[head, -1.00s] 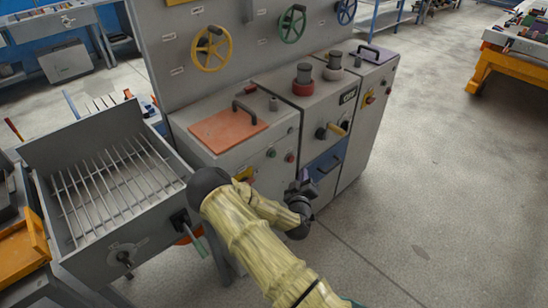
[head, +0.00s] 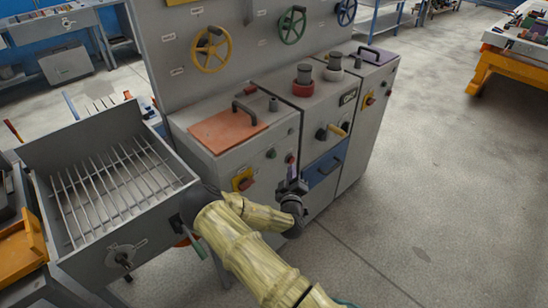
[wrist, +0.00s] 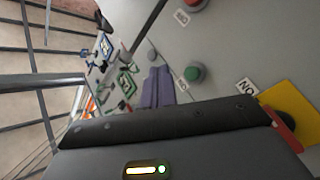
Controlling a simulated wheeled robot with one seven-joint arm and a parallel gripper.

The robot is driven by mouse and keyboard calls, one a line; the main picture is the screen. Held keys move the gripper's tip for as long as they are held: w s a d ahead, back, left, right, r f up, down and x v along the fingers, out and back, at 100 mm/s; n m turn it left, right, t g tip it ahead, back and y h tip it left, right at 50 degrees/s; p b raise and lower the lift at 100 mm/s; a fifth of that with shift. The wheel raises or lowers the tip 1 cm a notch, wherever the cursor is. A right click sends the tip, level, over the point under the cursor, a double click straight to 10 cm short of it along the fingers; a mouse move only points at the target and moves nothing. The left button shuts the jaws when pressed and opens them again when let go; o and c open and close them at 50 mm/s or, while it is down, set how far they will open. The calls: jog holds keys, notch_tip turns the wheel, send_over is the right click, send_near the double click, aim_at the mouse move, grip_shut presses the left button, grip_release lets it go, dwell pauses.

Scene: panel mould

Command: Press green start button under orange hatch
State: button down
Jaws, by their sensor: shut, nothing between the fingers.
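The orange hatch (head: 228,130) lies closed on top of the left cabinet, with a dark bar handle. On the front face below it is a small green button (head: 271,153), with a red button (head: 290,158) to its right. In the wrist view the green button (wrist: 194,73) stands out from the grey panel in a dark collar, and a red button (wrist: 192,3) is at the top edge. My gripper (head: 291,180) is in front of this face, lower right of the green button. Its purple fingers (wrist: 157,86) are shut and empty, beside the green button in the wrist view; contact cannot be told.
A red-and-yellow switch (head: 243,180) sits lower left on the same face; its yellow plate (wrist: 290,110) is close in the wrist view. A slatted grey bin (head: 110,190) stands left. Floor at right is clear.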

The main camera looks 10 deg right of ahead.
jog(key=shift+w+a+b, duration=0.3)
jog(key=shift+w+a, duration=0.2)
jog(key=shift+w, duration=0.35)
jog(key=shift+w+a+b, duration=0.25)
jog(key=shift+w+a, duration=0.3)
jog(key=shift+w, duration=0.25)
jog(key=shift+w+a+b, duration=0.3)
jog(key=shift+w+a, duration=0.2)
jog(key=shift+w, duration=0.35)
jog(key=shift+w+a, duration=0.1)
jog(key=shift+w, duration=0.05)
jog(key=shift+w+a+b, duration=0.1)
jog(key=shift+w+b, duration=0.1)
jog(key=shift+b, duration=0.1)
jog(key=shift+w+a, duration=0.25)
jog(key=shift+w, duration=0.15)
dwell(1.1)
jog(key=shift+s+d+r, duration=0.1)
jog(key=shift+s+d, duration=0.35)
jog(key=shift+s, duration=0.3)
jog(key=shift+s+d+p, duration=0.1)
jog(key=shift+s+d, duration=0.35)
jog(key=shift+s, duration=0.25)
jog(key=shift+s+d+p, duration=0.15)
jog(key=shift+s+d, duration=0.25)
jog(key=shift+s, duration=0.35)
jog(key=shift+s+d+p, duration=0.1)
jog(key=shift+s+d, duration=0.35)
jog(key=shift+s, duration=0.25)
